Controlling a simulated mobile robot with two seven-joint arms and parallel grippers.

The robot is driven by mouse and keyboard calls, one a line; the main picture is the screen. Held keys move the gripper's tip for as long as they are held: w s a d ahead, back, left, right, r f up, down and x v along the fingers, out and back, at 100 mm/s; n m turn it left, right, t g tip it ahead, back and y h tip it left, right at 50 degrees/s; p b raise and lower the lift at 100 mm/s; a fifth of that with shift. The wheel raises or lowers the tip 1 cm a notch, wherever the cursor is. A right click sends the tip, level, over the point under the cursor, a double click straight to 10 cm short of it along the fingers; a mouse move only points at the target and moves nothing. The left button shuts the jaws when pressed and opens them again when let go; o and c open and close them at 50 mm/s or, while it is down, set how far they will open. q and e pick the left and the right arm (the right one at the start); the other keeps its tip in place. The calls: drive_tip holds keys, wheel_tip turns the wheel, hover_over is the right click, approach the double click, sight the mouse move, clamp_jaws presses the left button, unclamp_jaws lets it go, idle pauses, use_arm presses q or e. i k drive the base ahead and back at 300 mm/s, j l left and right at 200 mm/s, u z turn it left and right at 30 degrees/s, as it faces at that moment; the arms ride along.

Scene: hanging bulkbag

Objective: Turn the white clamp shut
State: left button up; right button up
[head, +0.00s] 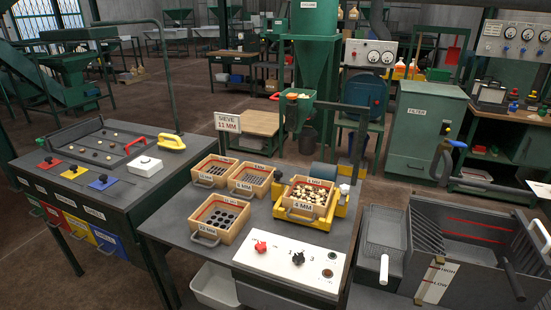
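A small white piece (345,188), which looks like the white clamp, stands at the back right corner of the yellow sieve shaker (338,208). It is too small to tell whether it is turned open or shut. A wooden sieve labelled 4 MM (302,209) sits in the shaker with dark and pale pieces in it. Neither of my grippers shows in the head view, and nothing is seen touching the clamp.
Several more wooden sieves (220,218) stand left of the shaker. A white control panel (290,262) with red and black knobs is at the table front. A dark post rises behind the shaker. Grey trays (383,232) stand at right.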

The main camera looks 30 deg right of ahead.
sight(344, 188)
drive_tip(key=z, duration=1.3)
